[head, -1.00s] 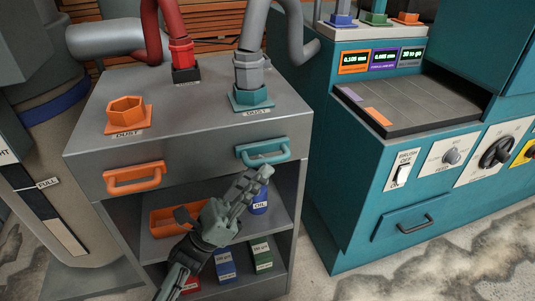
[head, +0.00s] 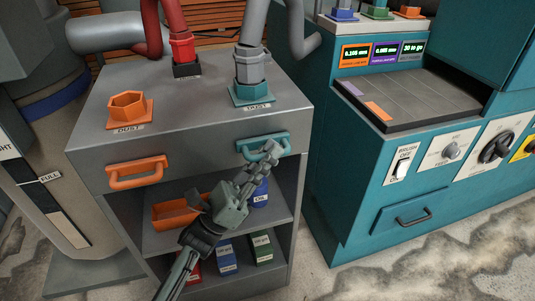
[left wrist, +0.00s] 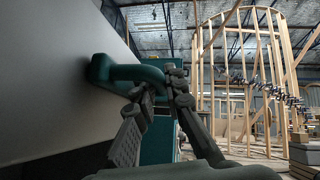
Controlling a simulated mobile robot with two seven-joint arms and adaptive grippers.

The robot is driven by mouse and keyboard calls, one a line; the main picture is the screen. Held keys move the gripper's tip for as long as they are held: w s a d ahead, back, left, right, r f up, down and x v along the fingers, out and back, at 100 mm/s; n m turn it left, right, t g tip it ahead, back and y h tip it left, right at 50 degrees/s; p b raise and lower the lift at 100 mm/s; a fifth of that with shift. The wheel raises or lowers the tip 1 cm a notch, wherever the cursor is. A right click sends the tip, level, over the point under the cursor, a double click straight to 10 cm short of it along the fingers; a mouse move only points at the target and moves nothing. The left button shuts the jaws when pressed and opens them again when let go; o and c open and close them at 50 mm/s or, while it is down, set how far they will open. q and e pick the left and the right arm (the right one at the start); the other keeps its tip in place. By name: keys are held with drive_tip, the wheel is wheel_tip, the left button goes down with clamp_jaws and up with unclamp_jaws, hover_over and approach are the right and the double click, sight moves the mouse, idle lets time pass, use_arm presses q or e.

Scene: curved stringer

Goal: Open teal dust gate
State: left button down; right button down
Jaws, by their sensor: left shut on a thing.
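The teal dust gate handle (head: 254,153) is a loop on the right of the grey cabinet's front panel, below the teal dust port (head: 251,95). It also shows in the left wrist view (left wrist: 113,72), mounted on the pale panel. My left gripper (head: 267,150) reaches up to the right part of this handle. In the left wrist view its fingers (left wrist: 158,88) close around the handle's outer bar. The fingers hide part of the bar. The teal plate looks against the panel. My right gripper is not in view.
An orange handle (head: 136,173) sits left on the same panel, with an orange dust port (head: 128,108) above. A grey hose (head: 250,62) stands in the teal port. The shelf below holds an orange tray (head: 177,212) and a blue oil can (head: 259,191). A teal machine (head: 365,185) stands right.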

use_arm(q)
drive_tip(key=shift+s+d+f, duration=0.1)
drive_tip(key=shift+s, duration=0.2)
drive_tip(key=s+d, duration=0.2)
drive_tip(key=s, duration=0.4)
drive_tip(key=shift+b, duration=0.3)
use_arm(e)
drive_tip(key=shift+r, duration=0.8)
use_arm(q)
drive_tip(key=c, duration=1.9)
unclamp_jaws()
drive_tip(key=shift+a, duration=0.1)
drive_tip(key=shift+o, duration=0.2)
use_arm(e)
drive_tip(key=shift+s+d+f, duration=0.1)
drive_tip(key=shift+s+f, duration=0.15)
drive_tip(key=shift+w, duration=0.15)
